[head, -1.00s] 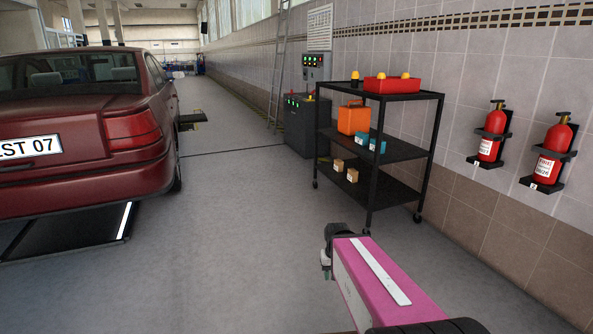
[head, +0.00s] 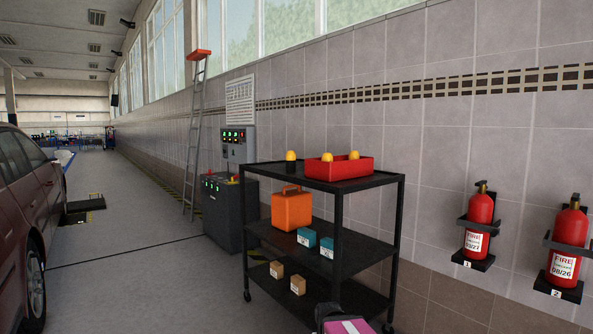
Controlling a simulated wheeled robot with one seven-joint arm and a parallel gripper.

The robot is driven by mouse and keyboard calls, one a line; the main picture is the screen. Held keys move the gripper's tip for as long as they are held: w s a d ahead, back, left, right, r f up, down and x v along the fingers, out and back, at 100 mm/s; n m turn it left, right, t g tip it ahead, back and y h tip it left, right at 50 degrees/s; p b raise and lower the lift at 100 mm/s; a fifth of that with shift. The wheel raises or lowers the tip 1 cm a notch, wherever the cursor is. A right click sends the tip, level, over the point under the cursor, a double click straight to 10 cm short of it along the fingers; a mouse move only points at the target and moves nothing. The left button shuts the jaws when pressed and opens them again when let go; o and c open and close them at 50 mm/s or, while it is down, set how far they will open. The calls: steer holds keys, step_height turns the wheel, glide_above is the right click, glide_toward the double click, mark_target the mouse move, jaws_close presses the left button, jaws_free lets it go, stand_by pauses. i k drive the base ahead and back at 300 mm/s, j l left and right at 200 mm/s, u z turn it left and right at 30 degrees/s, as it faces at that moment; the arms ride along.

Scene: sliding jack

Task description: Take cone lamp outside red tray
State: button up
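A red tray (head: 340,169) lies on the top shelf of a black cart. Two cone lamps with orange-yellow tops show in the tray, one at the left (head: 327,158) and one at the right (head: 354,155); their lower parts are hidden by the tray wall. A third cone lamp (head: 291,163) stands on the top shelf outside the tray, at its left. Only a pink part of my arm shows at the bottom edge. My gripper is not visible.
The black cart (head: 280,172) has an orange case (head: 291,210) and teal boxes (head: 306,237) on its middle shelf, small cardboard boxes (head: 298,285) below. Fire extinguishers (head: 479,225) hang on the right wall.

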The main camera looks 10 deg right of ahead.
mark_target(290, 156)
steer(key=i+z, duration=0.2)
steer(key=i, duration=0.15)
steer(key=j+z, duration=0.4)
steer(key=i+j+z, duration=0.1)
steer(key=j+z, duration=0.15)
steer(key=z, duration=0.15)
steer(key=j+z, duration=0.4)
steer(key=k+l, duration=0.05)
steer(key=l, duration=0.05)
